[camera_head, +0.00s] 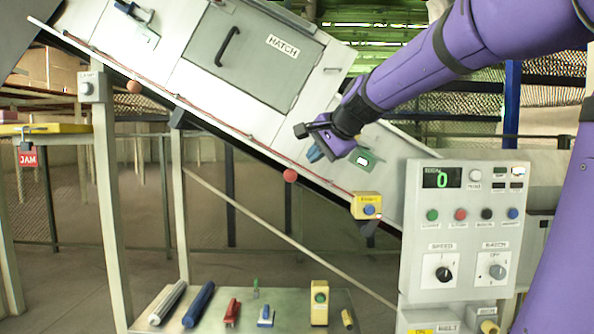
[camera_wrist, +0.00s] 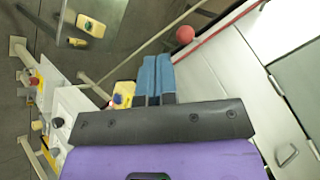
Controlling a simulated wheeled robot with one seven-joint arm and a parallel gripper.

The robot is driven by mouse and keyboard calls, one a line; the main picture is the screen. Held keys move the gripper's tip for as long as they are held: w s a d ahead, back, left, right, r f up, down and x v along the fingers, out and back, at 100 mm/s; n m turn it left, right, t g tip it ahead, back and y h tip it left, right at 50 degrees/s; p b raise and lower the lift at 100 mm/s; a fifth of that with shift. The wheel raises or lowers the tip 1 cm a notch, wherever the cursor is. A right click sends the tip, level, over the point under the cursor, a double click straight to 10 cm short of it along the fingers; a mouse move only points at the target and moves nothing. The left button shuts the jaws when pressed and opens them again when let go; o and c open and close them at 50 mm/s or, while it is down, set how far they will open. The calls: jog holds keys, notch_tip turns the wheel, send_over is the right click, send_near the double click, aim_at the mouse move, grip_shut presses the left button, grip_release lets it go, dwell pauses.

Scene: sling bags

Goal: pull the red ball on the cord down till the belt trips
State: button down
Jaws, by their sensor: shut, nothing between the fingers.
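A red ball (camera_head: 290,175) hangs on the reddish cord (camera_head: 235,143) along the lower edge of the sloping white belt housing. In the wrist view the ball (camera_wrist: 185,34) shows beyond and slightly right of my fingertips, with the cord (camera_wrist: 225,25) running up from it. A second, more orange ball (camera_head: 134,87) is farther up the cord at left. My gripper (camera_head: 314,153) is shut and empty, its blue fingers up and right of the nearer ball and apart from it. In the wrist view the closed fingers (camera_wrist: 157,78) sit side by side.
A yellow switch box (camera_head: 367,205) with a blue button is at the cord's lower end. The control panel (camera_head: 452,255) stands at right, its display showing 0. A low table (camera_head: 268,318) holds several small items.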

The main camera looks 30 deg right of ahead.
aim_at(294, 172)
jog(key=w+d+r+m+t, duration=0.1)
jog(key=w+d+r+m, duration=0.1)
jog(key=w+d+m, duration=0.3)
jog(key=shift+n+h, duration=0.4)
jog(key=shift+n, duration=0.4)
jog(key=x, duration=1.3)
jog(key=shift+w+d, duration=0.25)
jog(key=shift+f, duration=2.15)
